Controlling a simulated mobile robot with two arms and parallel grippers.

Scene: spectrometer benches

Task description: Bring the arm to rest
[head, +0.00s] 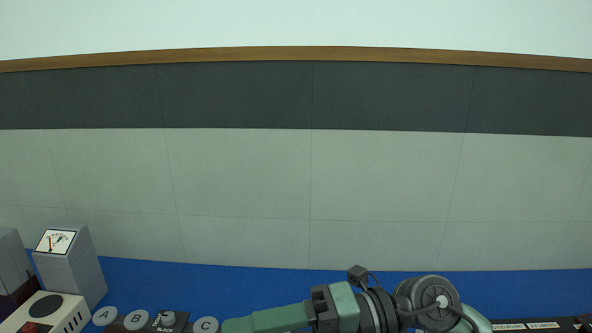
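My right arm comes in from the lower right and reaches left along the bottom edge. Its gripper (235,325) points left, seen side-on and partly cut off by the picture's lower edge. The gap between its fingers does not show, so I cannot tell whether it is open or holds something. My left gripper is not in view.
A blue bench top (210,283) runs below a pale panelled wall. At the left stand a grey meter box (78,280) and a cream device (45,313). Round lids marked A (104,316), B (137,320) and C (205,325) sit left of the gripper, with a black block (167,321) between B and C. Labelled dark strips (540,326) lie at lower right.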

